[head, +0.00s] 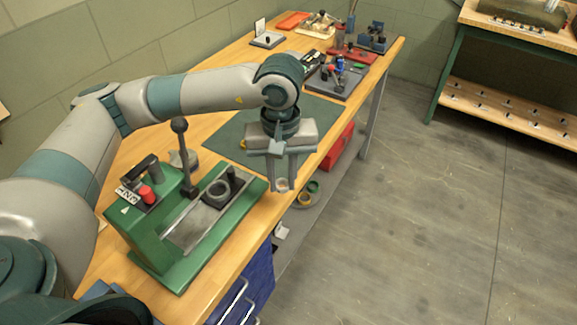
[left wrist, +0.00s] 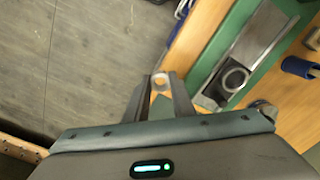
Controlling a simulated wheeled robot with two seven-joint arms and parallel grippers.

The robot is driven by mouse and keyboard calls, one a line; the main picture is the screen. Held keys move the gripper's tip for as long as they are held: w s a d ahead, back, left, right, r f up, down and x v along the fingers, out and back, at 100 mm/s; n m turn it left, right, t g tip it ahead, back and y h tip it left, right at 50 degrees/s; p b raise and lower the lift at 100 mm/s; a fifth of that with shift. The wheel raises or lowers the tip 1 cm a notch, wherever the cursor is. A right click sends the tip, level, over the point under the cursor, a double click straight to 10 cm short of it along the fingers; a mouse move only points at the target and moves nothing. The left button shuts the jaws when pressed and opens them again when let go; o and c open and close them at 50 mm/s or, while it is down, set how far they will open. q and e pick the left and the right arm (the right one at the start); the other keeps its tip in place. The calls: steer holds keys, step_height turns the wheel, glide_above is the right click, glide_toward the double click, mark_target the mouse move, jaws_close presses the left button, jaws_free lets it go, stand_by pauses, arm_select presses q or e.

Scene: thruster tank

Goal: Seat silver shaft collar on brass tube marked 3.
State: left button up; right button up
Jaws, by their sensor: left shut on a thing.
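My left gripper (head: 282,187) points down in the head view, past the bench's front edge and to the right of the green press. It is shut on a small silver ring, the shaft collar (head: 282,184). The collar also shows between the fingertips in the left wrist view (left wrist: 160,81), with its round hole visible. I cannot make out a brass tube marked 3 in either view. My right gripper is not in view.
Tools and trays (head: 337,78) crowd the bench's far end. A red box (head: 340,148) sits below.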

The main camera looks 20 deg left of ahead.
arm_select(q)
steer(key=s+m, duration=0.1)
steer(key=m, duration=0.1)
steer(key=s+m, duration=0.2)
steer(key=m, duration=0.1)
steer(key=shift+a+f+m, duration=0.2)
steer(key=shift+f+m, duration=0.1)
steer(key=shift+f, duration=0.1)
steer(key=shift+r, duration=0.15)
